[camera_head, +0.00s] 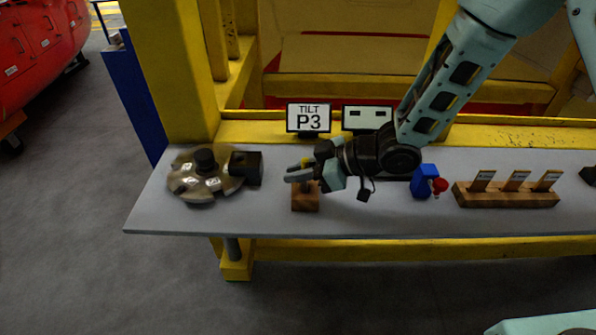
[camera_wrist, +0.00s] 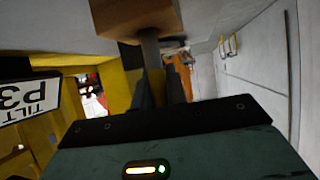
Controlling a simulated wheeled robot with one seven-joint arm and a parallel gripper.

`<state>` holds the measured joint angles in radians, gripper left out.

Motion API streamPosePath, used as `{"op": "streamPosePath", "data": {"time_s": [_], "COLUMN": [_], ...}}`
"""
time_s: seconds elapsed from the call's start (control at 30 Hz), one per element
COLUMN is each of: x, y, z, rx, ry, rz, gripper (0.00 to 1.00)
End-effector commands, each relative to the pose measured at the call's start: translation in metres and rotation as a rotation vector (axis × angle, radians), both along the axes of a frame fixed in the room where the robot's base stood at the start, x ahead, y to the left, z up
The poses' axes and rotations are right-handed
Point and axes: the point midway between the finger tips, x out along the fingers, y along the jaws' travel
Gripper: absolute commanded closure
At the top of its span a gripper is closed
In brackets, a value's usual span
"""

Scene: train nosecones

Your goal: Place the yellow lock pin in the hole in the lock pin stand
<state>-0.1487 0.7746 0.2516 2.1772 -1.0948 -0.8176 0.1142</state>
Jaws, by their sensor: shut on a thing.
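The lock pin stand (camera_head: 305,203) is a small wooden block on the grey table, left of the middle. It shows upside down at the top of the wrist view (camera_wrist: 135,18). My gripper (camera_head: 299,176) is just above the stand, coming from the right, shut on the yellow lock pin (camera_head: 306,161). In the wrist view, the pin's dull shaft (camera_wrist: 150,48) runs from between my fingers (camera_wrist: 160,88) to the block's face. The hole is hidden, so I cannot tell whether the tip is inside it or only in line with it.
A round metal disc part (camera_head: 198,178) and a black block (camera_head: 246,167) lie to the left. Signs (camera_head: 308,118) stand behind. A blue and red object (camera_head: 424,182) and a wooden rack with labelled slots (camera_head: 507,194) stand to the right. The table front is clear.

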Motion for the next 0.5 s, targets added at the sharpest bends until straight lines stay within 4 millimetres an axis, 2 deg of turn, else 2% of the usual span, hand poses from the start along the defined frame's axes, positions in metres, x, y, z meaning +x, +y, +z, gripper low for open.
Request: {"op": "streamPosePath", "data": {"time_s": [0.37, 0.4, 0.47, 0.5], "x": [0.0002, 0.0002, 0.0002, 0.0002], "y": [0.0001, -0.0001, 0.0000, 0.0000], "z": [-0.0052, -0.0057, -0.0048, -0.0048], "rx": [0.001, 0.000, 0.000, 0.000], "ry": [-0.001, 0.000, 0.000, 0.000], "rz": [-0.001, -0.001, -0.001, -0.001], "gripper": [1.00, 0.83, 0.67, 0.64]}}
